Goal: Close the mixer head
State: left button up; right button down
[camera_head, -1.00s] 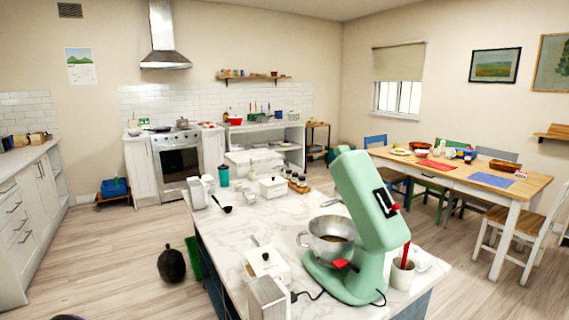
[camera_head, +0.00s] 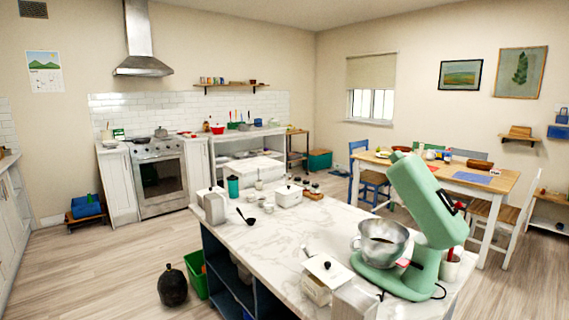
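A mint-green stand mixer (camera_head: 407,235) stands on the near right part of the white marble-topped island (camera_head: 280,240). Its mixer head (camera_head: 422,200) is tilted up and back, leaning up to the left above the bowl. A metal mixing bowl (camera_head: 382,241) with dark contents sits on the mixer base under the raised head. A red lever (camera_head: 408,263) shows at the side of the base. Neither of my grippers shows in the head view.
A white lidded canister (camera_head: 325,277) and a toaster-like box (camera_head: 355,303) stand left of the mixer. A utensil crock (camera_head: 451,268) stands right behind it. A black round object (camera_head: 172,287) and a green bin (camera_head: 195,273) are on the floor left of the island.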

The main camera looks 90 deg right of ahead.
aim_at(414, 187)
jog(key=z, duration=3.55)
jog(key=i, duration=0.5)
